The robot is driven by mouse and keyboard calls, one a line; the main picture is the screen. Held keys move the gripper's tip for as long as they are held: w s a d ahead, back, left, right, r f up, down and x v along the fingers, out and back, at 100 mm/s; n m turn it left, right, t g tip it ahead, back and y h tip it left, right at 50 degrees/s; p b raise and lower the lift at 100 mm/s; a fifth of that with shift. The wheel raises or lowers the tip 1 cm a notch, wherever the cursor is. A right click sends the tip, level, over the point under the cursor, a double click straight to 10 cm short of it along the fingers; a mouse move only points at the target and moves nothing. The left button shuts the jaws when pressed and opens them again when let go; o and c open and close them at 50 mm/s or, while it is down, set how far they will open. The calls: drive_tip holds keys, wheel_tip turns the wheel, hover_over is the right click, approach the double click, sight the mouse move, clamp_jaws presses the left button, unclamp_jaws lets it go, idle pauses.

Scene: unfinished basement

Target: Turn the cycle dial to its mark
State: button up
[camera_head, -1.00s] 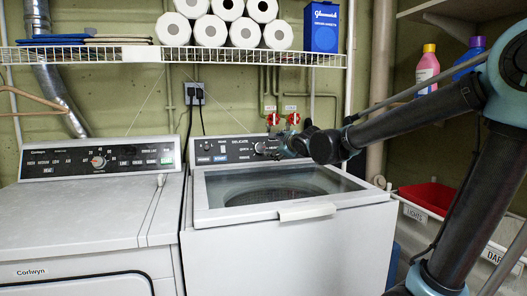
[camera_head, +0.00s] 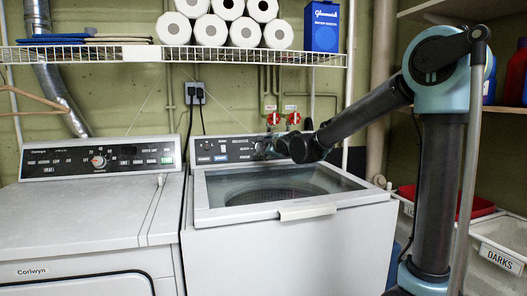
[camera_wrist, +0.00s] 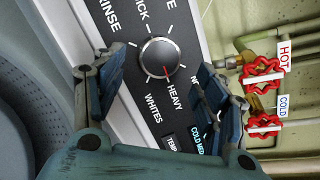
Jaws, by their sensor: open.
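The cycle dial (camera_wrist: 158,58) is a round silver knob on the washer's dark control panel (camera_wrist: 125,20). Its red pointer line faces the HEAVY label, with white ticks and words such as RINSE and WHITES around it. My gripper (camera_wrist: 160,66) is open, with one blue-grey finger on each side of the dial in the wrist view. Gaps show between the fingers and the knob; whether the fingertips reach its depth I cannot tell. In the head view, the dial (camera_head: 259,146) shows just left of my dark gripper (camera_head: 274,147), which partly covers the panel's right end.
The washer (camera_head: 290,250) has a glass lid below the panel. Red HOT (camera_wrist: 262,74) and COLD (camera_wrist: 264,125) valves are on the wall nearby. A wire shelf (camera_head: 110,54) with rolls hangs above. A dryer (camera_head: 80,220) stands left, bins (camera_head: 495,250) right.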

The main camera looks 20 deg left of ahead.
sight(262, 148)
drive_tip(key=shift+x, duration=1.95)
drive_tip(key=c, duration=1.1)
